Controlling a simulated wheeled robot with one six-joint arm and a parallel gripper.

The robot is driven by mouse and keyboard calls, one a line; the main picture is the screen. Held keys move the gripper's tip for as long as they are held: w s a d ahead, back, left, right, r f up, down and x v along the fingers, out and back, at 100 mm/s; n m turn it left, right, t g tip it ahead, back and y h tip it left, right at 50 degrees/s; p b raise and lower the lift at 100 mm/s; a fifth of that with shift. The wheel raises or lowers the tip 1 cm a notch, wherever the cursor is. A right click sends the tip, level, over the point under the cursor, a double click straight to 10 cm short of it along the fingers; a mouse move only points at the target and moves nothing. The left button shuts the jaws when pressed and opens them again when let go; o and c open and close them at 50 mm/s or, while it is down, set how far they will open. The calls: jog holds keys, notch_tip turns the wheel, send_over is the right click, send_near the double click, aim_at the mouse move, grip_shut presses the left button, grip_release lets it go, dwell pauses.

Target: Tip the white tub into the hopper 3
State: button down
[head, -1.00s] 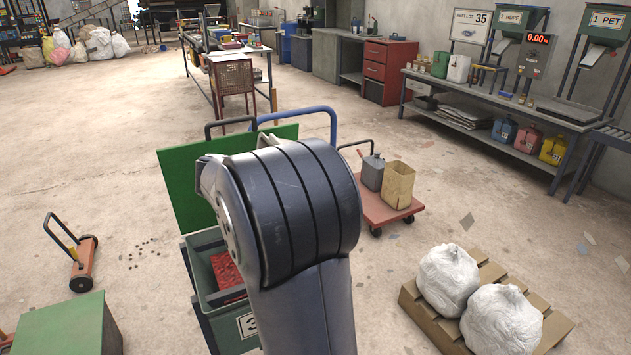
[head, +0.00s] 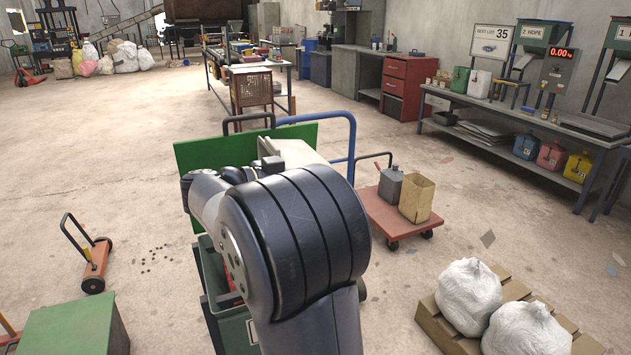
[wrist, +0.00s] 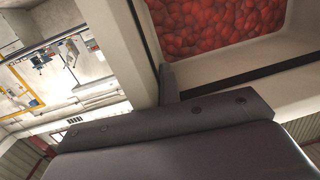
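The white tub (wrist: 212,68) fills the upper right of the wrist view, tilted in that picture, with many small red pieces (wrist: 205,22) inside. My gripper (wrist: 170,88) appears closed on the tub's wall; its far finger is mostly hidden. In the head view, a pale part of the tub (head: 296,151) shows behind my arm, held up in front of the raised green panel. Hopper 3 (head: 229,326) is the green bin below my arm, with a number plate and red material inside. My arm covers most of its mouth, and my gripper is largely hidden there.
A green panel (head: 200,153) stands upright behind the hopper, beside a blue tube handle (head: 352,142). A red cart (head: 385,220) carries a can and a tan container. White sacks lie on a pallet (head: 440,328) at right.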

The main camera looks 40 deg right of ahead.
jog(key=shift+w+a+f+h+b, duration=0.15)
jog(key=shift+a+h+b, duration=0.1)
jog(key=shift+a+b, duration=0.25)
jog(key=shift+w+a+r+h+b, duration=0.15)
jog(key=shift+a+h+b, duration=0.1)
jog(key=shift+a+b, duration=0.15)
jog(key=shift+w+a+r+g+h+b, duration=0.15)
jog(key=shift+a+h+b, duration=0.25)
jog(key=shift+a, duration=0.4)
jog(key=shift+w+a+f+g+h+b, duration=0.1)
jog(key=shift+w+a+h+b, duration=0.25)
jog(key=shift+a, duration=0.4)
jog(key=shift+w+a+r+g+h+b, duration=0.15)
jog(key=shift+a+h+b, duration=0.25)
jog(key=shift+a, duration=0.4)
dwell(1.5)
